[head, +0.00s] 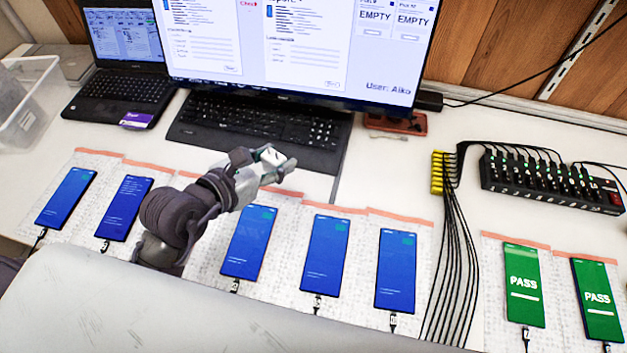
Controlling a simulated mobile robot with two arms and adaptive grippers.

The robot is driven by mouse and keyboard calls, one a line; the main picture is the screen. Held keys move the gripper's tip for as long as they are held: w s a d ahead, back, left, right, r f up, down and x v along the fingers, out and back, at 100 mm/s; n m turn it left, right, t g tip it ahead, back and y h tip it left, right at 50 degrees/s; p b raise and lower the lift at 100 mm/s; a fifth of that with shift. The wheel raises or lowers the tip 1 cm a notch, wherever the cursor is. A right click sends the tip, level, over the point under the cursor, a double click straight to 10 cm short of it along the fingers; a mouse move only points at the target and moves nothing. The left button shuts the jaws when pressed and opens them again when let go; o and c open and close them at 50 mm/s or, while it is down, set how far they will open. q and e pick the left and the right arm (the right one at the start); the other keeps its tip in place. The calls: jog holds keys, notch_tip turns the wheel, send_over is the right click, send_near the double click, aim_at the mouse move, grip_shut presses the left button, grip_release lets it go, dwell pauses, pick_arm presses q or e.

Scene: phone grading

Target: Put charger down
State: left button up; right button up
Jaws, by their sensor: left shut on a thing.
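My left gripper (277,167) is in the middle of the head view, above the back edge of the row of phone pads and just in front of the black keyboard. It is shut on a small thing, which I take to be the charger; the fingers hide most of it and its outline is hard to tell. Several phones with blue screens (325,252) lie on white padded sheets, with cable plugs at their lower ends. Two phones with green PASS screens (523,285) lie at the right. My right gripper is not in view.
A black keyboard (262,128), a monitor (300,45) and a laptop (118,88) stand at the back. A black multi-port hub (550,182) and a bundle of black cables (460,260) are at the right. A clear bin (30,105) stands at the left. Bare table lies right of the keyboard.

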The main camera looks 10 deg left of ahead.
pick_arm(q)
jog(key=shift+w+a+f+y, duration=0.15)
jog(key=shift+a+f+y, duration=0.15)
jog(key=w+a+f, duration=0.2)
jog(key=a, duration=0.1)
jog(key=w+a+f, duration=0.2)
jog(key=a, duration=0.1)
jog(key=w+a+f+b, duration=0.1)
jog(key=w+a+f, duration=0.1)
jog(key=a, duration=0.1)
jog(key=shift+w+f, duration=0.3)
jog(key=shift+w, duration=0.05)
jog(key=shift+f+b, duration=0.35)
jog(key=shift+f, duration=1.65)
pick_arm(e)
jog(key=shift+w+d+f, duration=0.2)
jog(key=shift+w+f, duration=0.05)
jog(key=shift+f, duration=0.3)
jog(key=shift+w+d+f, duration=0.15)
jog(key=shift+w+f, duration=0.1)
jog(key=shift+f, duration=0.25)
pick_arm(q)
jog(key=shift+f, duration=0.1)
jog(key=o, duration=1.1)
